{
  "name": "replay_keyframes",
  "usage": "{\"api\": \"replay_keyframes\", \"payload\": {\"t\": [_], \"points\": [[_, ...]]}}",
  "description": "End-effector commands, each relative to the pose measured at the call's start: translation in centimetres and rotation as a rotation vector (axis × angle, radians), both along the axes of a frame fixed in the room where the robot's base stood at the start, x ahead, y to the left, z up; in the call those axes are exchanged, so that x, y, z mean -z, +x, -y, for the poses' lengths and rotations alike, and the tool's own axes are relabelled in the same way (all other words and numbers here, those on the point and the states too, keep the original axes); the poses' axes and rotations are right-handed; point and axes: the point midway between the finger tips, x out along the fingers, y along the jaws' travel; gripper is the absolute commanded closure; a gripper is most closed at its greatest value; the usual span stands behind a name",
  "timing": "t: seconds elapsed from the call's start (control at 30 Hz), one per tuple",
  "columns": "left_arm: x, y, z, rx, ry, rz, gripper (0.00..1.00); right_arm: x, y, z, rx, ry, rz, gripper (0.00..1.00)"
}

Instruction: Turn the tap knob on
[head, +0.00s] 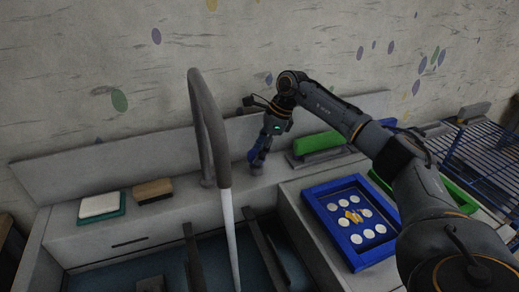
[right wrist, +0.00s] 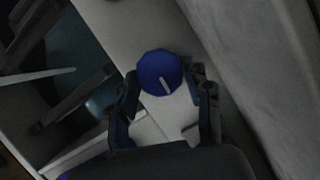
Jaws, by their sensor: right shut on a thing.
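The blue tap knob (right wrist: 160,70) shows as a round cap with a pale line mark in the right wrist view, between my right gripper's fingertips (right wrist: 164,84). In the head view the knob (head: 253,157) is partly hidden by my right gripper (head: 261,154), which points down at the counter and is shut on it. The grey tap (head: 208,120) arches over the sink to the left of the knob. A white stream of water (head: 231,240) runs down from its spout; a white streak (right wrist: 42,77) also shows in the right wrist view. My left gripper is not in view.
A blue tray (head: 358,258) with several white discs is right of the sink. A green block (head: 318,142) lies behind it. A white-and-green sponge (head: 100,206) and a brown brush (head: 153,190) lie on the left ledge. A blue wire rack (head: 485,155) is far right.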

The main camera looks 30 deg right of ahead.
Motion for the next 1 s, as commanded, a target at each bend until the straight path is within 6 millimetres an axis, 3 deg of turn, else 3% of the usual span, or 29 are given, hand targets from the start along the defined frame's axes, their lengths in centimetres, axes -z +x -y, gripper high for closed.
{"api": "replay_keyframes", "payload": {"t": [0.67, 0.7, 0.8, 1.0], "points": [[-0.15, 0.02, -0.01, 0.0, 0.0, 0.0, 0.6, -0.04, 0.09, 0.05, -0.069, -0.002, 0.002, 0.83], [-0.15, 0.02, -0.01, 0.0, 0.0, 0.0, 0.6, -0.04, 0.09, 0.05, -0.069, -0.002, 0.002, 0.49], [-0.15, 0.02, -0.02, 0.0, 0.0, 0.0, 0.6, -0.04, 0.09, 0.05, -0.068, -0.002, 0.002, 0.29], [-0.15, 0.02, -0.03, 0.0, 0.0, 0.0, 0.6, -0.01, 0.07, 0.04, -0.067, -0.002, 0.001, 0.28]]}}
